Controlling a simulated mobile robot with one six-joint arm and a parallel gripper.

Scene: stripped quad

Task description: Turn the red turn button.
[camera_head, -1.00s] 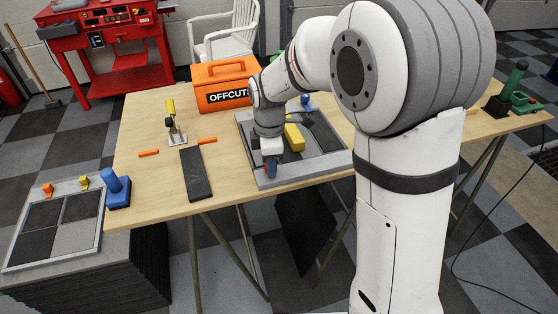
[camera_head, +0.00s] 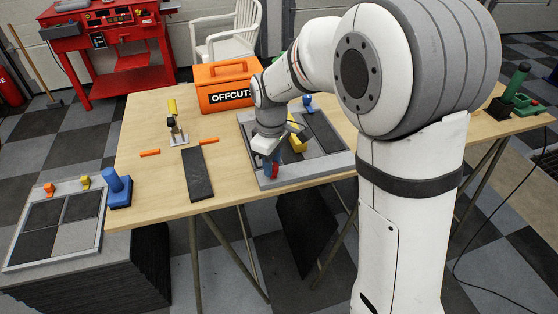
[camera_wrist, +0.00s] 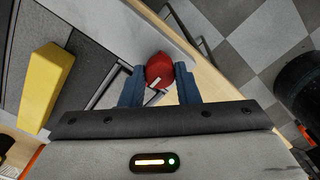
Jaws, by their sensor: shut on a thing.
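The red turn button (camera_wrist: 160,70) is round with a pale mark on its top. In the wrist view it sits between the two blue fingers of my gripper (camera_wrist: 160,88), by the edge of the grey frame. My gripper is shut on it. In the head view the red turn button (camera_head: 275,170) shows at the front edge of the grey framed panel (camera_head: 320,176), just below my gripper (camera_head: 272,160). My gripper points down at it and partly hides it.
A yellow block (camera_head: 298,144) lies on the panel beside my gripper, also in the wrist view (camera_wrist: 42,85). A blue knob (camera_head: 308,103) stands at the panel's back.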

